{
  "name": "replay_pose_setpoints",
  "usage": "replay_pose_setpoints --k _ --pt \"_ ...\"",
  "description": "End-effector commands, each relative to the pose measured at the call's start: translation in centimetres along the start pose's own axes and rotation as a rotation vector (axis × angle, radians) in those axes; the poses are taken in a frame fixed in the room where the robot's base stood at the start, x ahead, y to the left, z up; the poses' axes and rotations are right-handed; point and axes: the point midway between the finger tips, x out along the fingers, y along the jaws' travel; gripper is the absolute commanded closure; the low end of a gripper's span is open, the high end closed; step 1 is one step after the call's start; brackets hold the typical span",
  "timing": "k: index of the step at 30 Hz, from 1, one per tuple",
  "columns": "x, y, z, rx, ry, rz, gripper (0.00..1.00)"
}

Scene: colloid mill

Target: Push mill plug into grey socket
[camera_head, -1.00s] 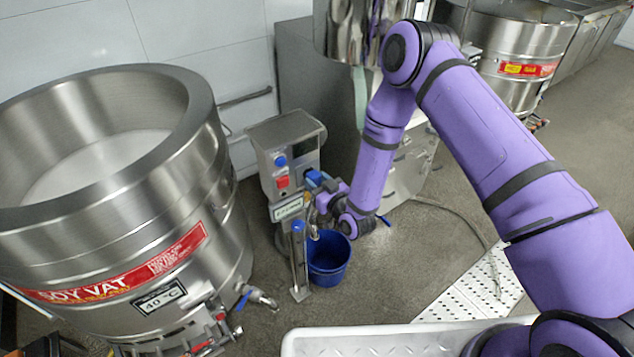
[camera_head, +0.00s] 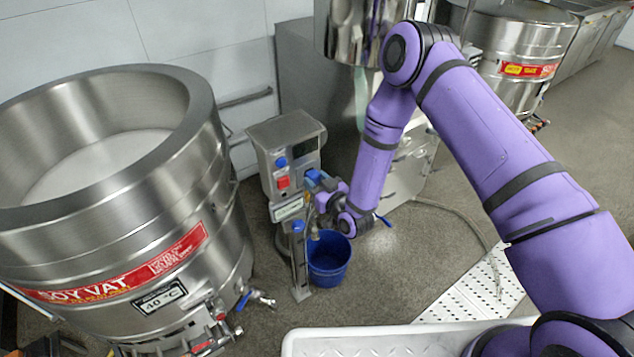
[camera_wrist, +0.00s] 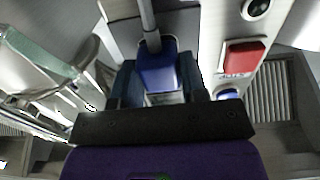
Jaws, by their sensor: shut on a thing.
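My gripper (camera_wrist: 160,84) is shut on the blue mill plug (camera_wrist: 157,68), with one dark finger on each side. A grey cable (camera_wrist: 148,20) runs from the plug toward the top of the wrist view. In the head view my gripper (camera_head: 322,188) is at the right side of the grey control box (camera_head: 284,150), with the blue plug (camera_head: 313,176) against or very near that side. I cannot make out the grey socket clearly. A pale patch shows between the fingers below the plug, and I cannot tell what it is. Whether the plug is seated is hidden.
The box front has a red button (camera_head: 283,182) and blue button (camera_head: 281,162); the red one also shows in the wrist view (camera_wrist: 244,56). A blue bucket (camera_head: 328,262) stands below my gripper. A large steel soy vat (camera_head: 110,235) stands left. Open floor lies right.

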Motion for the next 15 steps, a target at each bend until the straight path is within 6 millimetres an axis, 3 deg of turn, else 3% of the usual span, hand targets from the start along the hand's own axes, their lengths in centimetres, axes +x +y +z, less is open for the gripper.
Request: replay_pose_setpoints --k 8,9,12,15 --pt "0.47 -0.02 0.01 0.000 -0.001 0.000 0.81" --pt "0.44 -0.02 0.02 0.000 -0.001 0.000 0.51" --pt "0.44 -0.02 0.01 0.000 -0.001 0.000 0.30" --pt "0.44 -0.02 0.01 0.000 -0.001 0.000 0.30"
